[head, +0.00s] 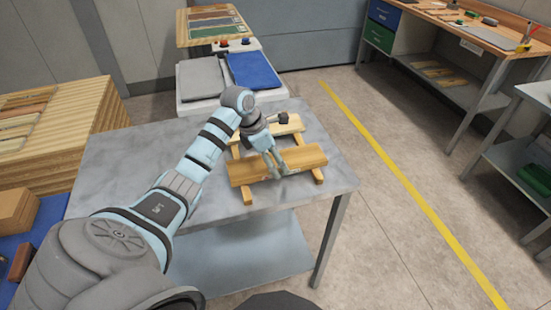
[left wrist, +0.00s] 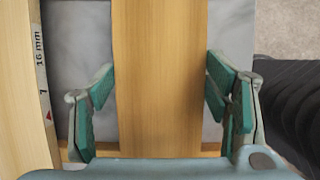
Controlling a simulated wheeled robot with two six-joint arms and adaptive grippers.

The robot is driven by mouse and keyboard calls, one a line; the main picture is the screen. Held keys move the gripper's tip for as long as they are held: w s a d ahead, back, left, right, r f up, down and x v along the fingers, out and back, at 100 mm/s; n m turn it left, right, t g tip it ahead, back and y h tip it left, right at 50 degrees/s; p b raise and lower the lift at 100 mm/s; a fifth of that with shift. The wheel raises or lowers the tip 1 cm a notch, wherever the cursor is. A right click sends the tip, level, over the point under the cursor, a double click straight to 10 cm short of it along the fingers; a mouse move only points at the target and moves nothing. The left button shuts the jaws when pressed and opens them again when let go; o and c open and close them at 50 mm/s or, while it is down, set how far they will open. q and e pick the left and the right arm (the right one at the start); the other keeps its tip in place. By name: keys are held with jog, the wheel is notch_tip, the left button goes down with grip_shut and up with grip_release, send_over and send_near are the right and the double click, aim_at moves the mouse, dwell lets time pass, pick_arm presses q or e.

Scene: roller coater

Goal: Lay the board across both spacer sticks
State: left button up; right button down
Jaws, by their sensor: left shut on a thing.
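The light wooden board (head: 304,157) is across the two spacer sticks on the grey metal table. My left gripper (head: 276,167) is shut on it from above, near its middle. In the left wrist view the board (left wrist: 160,70) runs between the two green-padded fingers. The left stick (head: 247,197) and the right stick (head: 317,175) show their near ends below the board. I cannot tell whether the board rests fully on them or is slightly above. A stick (left wrist: 210,151) also crosses beneath the board in the left wrist view. My right gripper is not in view.
Another pale board (head: 290,126) lies across the sticks behind, with a gap between; its edge label reads 16 mm in the left wrist view. The metal table (head: 120,165) is clear at left. A machine with grey and blue pads (head: 252,70) stands behind.

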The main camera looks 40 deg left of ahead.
pick_arm(q)
jog(key=o, duration=1.4)
jog(key=shift+s+r, duration=0.1)
jog(key=shift+r, duration=0.25)
jog(key=v, duration=1.1)
jog(key=shift+s+a+r+p, duration=0.1)
jog(key=shift+s+r+p, duration=0.1)
jog(key=shift+p, duration=0.1)
